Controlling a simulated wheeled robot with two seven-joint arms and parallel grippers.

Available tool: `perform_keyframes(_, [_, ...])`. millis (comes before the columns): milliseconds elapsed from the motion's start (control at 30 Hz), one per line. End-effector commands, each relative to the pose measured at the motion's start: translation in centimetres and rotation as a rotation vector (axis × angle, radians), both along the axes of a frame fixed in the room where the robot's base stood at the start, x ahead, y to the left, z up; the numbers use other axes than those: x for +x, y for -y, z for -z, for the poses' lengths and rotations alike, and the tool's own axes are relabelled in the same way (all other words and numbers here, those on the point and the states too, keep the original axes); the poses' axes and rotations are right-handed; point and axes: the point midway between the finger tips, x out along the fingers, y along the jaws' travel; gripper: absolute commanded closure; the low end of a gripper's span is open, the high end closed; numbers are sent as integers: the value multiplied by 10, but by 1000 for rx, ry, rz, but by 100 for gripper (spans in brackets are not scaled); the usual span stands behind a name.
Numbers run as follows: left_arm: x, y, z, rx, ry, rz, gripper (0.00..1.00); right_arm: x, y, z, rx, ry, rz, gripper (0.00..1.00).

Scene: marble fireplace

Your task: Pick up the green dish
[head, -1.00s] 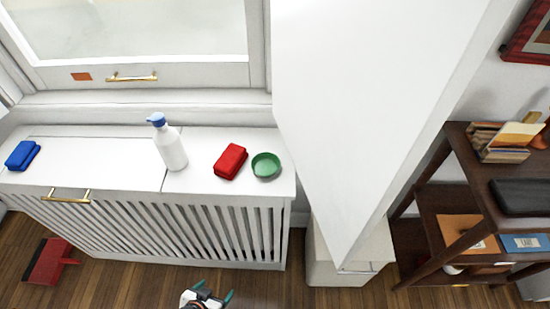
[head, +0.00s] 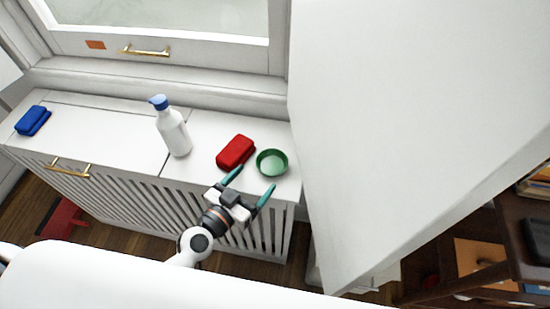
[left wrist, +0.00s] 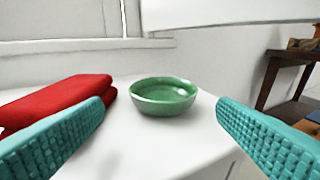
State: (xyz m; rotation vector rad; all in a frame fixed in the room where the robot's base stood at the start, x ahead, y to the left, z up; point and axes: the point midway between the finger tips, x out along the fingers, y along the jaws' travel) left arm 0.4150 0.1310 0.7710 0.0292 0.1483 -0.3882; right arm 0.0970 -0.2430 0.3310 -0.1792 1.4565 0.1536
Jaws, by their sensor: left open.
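The green dish (head: 272,162) is a small round bowl sitting upright on the white cabinet top (head: 205,127), near its right end. It also shows in the left wrist view (left wrist: 163,96), ahead of and between the two teal fingers. My left gripper (head: 251,184) is open and empty, just in front of the dish at the cabinet's front edge, apart from it. In the left wrist view its fingers (left wrist: 160,135) are spread wide, with the left finger in front of the red folded cloth or case. My right gripper is not in view.
A red soft item (head: 236,152) lies close to the left of the dish. A white pump bottle (head: 173,133) with a blue top and a blue item (head: 33,121) stand farther left. A white wall block (head: 400,130) rises right of the cabinet. A dark shelf (head: 525,225) stands at right.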

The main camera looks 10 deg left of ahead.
Motion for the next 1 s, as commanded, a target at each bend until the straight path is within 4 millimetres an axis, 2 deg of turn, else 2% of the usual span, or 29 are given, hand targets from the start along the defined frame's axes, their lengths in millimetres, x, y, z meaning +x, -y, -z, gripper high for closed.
perform_keyframes(100, [20,8,1,-3,1,-2,19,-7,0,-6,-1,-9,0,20])
perform_keyframes(267, [33,13,4,0,0,-1,19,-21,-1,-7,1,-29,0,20])
perform_keyframes(367, [39,17,5,-4,-1,-2,19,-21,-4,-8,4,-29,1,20])
perform_keyframes(633, [74,33,11,-3,0,-2,19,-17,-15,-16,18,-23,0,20])
perform_keyframes(967, [80,36,14,0,0,0,19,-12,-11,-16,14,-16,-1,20])
perform_keyframes(1000, [80,36,14,0,0,0,24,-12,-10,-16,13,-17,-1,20])
